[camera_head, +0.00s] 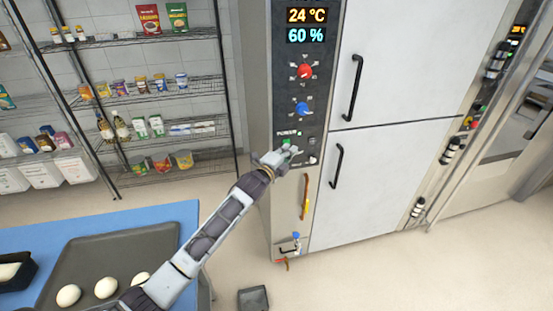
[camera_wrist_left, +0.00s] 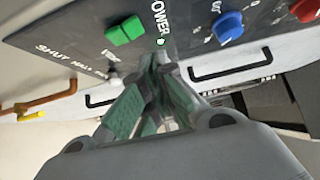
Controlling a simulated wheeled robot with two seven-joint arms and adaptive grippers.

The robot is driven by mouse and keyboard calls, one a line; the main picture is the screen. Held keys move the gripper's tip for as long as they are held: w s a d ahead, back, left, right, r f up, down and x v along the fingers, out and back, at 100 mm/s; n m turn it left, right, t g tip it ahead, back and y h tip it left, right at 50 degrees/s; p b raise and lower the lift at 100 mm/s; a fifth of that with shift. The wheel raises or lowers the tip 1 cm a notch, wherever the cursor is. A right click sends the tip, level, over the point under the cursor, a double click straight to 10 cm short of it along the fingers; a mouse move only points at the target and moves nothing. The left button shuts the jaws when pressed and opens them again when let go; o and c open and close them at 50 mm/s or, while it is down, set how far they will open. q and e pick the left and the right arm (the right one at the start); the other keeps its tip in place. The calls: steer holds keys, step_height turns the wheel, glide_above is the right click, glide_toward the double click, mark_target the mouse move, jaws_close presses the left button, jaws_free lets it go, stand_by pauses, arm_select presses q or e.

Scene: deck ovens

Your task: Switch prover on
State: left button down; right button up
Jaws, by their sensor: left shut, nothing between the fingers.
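The prover (camera_head: 390,150) is a tall cabinet with pale doors and a dark control panel on its left. Its displays (camera_head: 307,25) are lit, reading 24 °C and 60 %. The green power switch (camera_wrist_left: 125,30) sits near the POWER label, with a small green lamp (camera_wrist_left: 160,42) glowing beside it. My left gripper (camera_head: 283,155) is at the lower panel by the POWER label and covers part of it. In the left wrist view its fingertips (camera_wrist_left: 160,62) are shut and empty, close to the lamp and switch; I cannot tell whether they touch the panel. My right gripper is out of view.
A red knob (camera_head: 305,72) and a blue knob (camera_head: 302,109) are above the switch. Black door handles (camera_head: 355,88) stick out to the right. A blue table (camera_head: 185,212) with a dough tray (camera_head: 150,245) is at lower left. Wire shelves (camera_head: 165,98) stand behind.

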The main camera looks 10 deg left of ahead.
arm_select(q)
steer(key=r+b+v, duration=0.1)
steer(key=r+v, duration=0.1)
steer(key=v, duration=0.6)
stand_by(0.4)
steer(key=shift+a+f, duration=0.1)
